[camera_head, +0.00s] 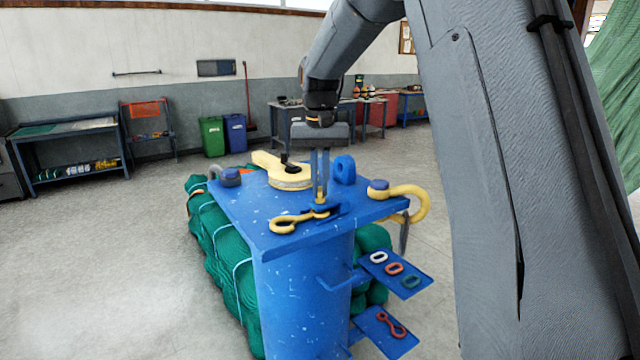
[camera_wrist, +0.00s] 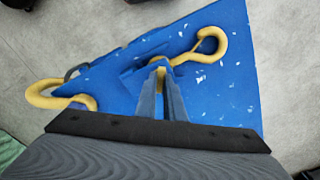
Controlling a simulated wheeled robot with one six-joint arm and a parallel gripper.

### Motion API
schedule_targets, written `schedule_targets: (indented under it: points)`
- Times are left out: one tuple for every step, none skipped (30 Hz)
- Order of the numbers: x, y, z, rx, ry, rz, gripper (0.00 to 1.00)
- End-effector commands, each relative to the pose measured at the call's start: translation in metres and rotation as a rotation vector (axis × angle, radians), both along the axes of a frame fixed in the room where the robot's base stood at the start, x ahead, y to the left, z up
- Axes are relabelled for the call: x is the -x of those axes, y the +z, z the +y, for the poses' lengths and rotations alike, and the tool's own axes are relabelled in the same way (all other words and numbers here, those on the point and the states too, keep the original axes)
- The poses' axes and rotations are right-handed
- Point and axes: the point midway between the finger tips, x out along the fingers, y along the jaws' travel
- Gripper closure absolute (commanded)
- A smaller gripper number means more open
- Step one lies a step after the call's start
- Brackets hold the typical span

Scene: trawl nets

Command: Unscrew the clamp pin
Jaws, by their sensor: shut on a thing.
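My gripper (camera_head: 320,196) points straight down over the blue stand top (camera_head: 252,218). Its two narrow fingers are shut on a small yellow piece, which I take to be the clamp pin (camera_head: 320,209). In the wrist view my fingertips (camera_wrist: 161,72) close around this pin (camera_wrist: 160,62), and the fingers hide most of it. A yellow hook (camera_head: 284,224) lies right beside the pin on the blue top; it also shows in the wrist view (camera_wrist: 215,36). I cannot tell whether the pin is still threaded in its seat.
A yellow shackle or hook (camera_head: 419,198) sticks out at the stand's right corner. Small side shelves (camera_head: 372,335) hold coloured links. Green net bundles (camera_head: 205,228) surround the stand. Open floor lies at left.

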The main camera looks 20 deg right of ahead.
Motion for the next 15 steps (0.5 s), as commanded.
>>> schedule_targets:
  points:
    - [0.0015, -0.004, 0.0, 0.0, 0.042, 0.007, 1.0]
    - [0.0015, -0.0041, 0.0, 0.0, 0.07, 0.007, 1.0]
    - [0.0015, -0.0041, 0.0, 0.0, 0.108, 0.008, 1.0]
    - [0.0016, -0.0042, 0.0001, 0.0, 0.136, 0.008, 1.0]
    - [0.0016, -0.0043, 0.0001, 0.0, 0.165, 0.008, 1.0]
    - [0.0016, -0.0044, 0.0001, -0.001, 0.203, 0.008, 1.0]
    - [0.0017, -0.0044, 0.0001, -0.001, 0.231, 0.008, 1.0]
    - [0.0017, -0.0045, 0.0001, -0.001, 0.26, 0.009, 1.0]
    - [0.0018, -0.0046, 0.0001, -0.001, 0.298, 0.009, 1.0]
    - [0.0018, -0.0047, 0.0001, -0.001, 0.326, 0.009, 1.0]
    - [0.0018, -0.0047, 0.0001, -0.001, 0.355, 0.009, 1.0]
    - [0.0019, -0.0048, 0.0002, -0.001, 0.393, 0.009, 1.0]
    - [0.0019, -0.0049, 0.0002, -0.001, 0.421, 0.01, 1.0]
    - [0.002, -0.0049, 0.0001, -0.002, 0.45, 0.01, 1.0]
    - [0.002, -0.005, 0.0001, -0.002, 0.488, 0.01, 1.0]
